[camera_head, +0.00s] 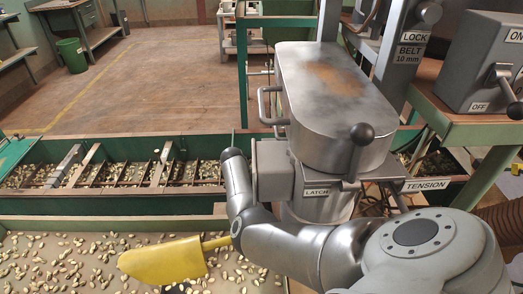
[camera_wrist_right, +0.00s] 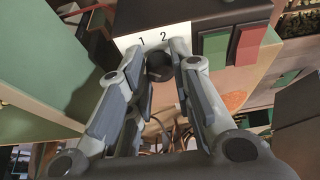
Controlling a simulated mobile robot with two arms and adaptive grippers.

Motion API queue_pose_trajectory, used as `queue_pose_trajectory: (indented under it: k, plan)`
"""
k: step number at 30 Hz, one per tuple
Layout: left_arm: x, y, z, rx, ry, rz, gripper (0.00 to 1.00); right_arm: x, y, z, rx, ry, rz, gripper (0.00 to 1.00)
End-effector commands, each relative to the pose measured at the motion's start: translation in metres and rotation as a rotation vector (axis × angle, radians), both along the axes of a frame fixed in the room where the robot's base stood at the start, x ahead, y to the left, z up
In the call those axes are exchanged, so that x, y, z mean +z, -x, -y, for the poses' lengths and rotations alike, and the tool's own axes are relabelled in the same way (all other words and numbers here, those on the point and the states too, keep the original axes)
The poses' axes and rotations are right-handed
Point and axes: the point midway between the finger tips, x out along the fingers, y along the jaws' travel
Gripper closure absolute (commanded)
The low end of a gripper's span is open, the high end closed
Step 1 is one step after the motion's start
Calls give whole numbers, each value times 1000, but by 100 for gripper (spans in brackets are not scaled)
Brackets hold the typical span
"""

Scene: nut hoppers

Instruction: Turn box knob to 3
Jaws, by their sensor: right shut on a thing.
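In the right wrist view, a round dark knob (camera_wrist_right: 159,66) sits between the fingertips of my right gripper (camera_wrist_right: 156,53). The gripper is shut on the knob, with a finger on each side. A white label (camera_wrist_right: 152,38) with the numbers 1 and 2 is just beyond the fingertips on the box (camera_wrist_right: 200,10). No 3 is readable, and I cannot tell the knob's setting. In the head view my right arm reaches across the lower right, and its gripper and this knob cannot be made out. My left gripper is not in view.
Beside the label are a green button (camera_wrist_right: 215,49) and a red button (camera_wrist_right: 250,43). In the head view, a grey metal housing (camera_head: 320,90) with a LATCH lever stands beyond my arm. A yellow scoop (camera_head: 165,260) and scattered nuts lie at the lower left.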

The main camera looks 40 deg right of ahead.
Motion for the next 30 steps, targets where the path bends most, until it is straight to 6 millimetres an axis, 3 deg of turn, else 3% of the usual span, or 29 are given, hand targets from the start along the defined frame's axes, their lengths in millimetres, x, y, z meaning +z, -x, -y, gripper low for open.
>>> queue_pose_trajectory:
  k: [3, 12, 30]
  plan:
    - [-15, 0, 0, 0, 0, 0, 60, -4, -2, 0, -87, -3, 3, 100]
    - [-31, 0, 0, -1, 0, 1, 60, -2, -2, 2, -240, -1, 2, 100]
    - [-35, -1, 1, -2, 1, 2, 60, 0, -2, 2, -291, -1, 0, 100]
